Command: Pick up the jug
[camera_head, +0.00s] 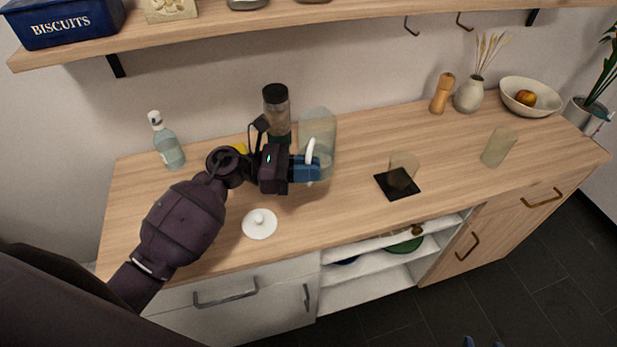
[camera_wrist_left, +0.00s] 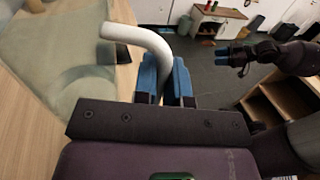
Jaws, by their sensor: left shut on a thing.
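The jug (camera_head: 318,128) is a translucent, pale green vessel with a white handle, upright on the wooden counter near the wall. My left gripper (camera_head: 308,168) is shut on the jug's handle at its near side. In the left wrist view, the curved white handle (camera_wrist_left: 143,36) runs between the blue fingers, and the jug's body (camera_wrist_left: 75,45) fills the left side. My right gripper (camera_head: 482,343) barely shows at the bottom edge, its two blue fingertips apart and far from the jug. I cannot tell whether the jug's base touches the counter.
A dark-lidded jar (camera_head: 277,105) stands just left of the jug, close to my gripper. A white lid (camera_head: 259,224) lies in front. A glass bottle (camera_head: 166,143) stands left. A black coaster (camera_head: 397,186) with a glass is to the right. A shelf (camera_head: 200,28) hangs above.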

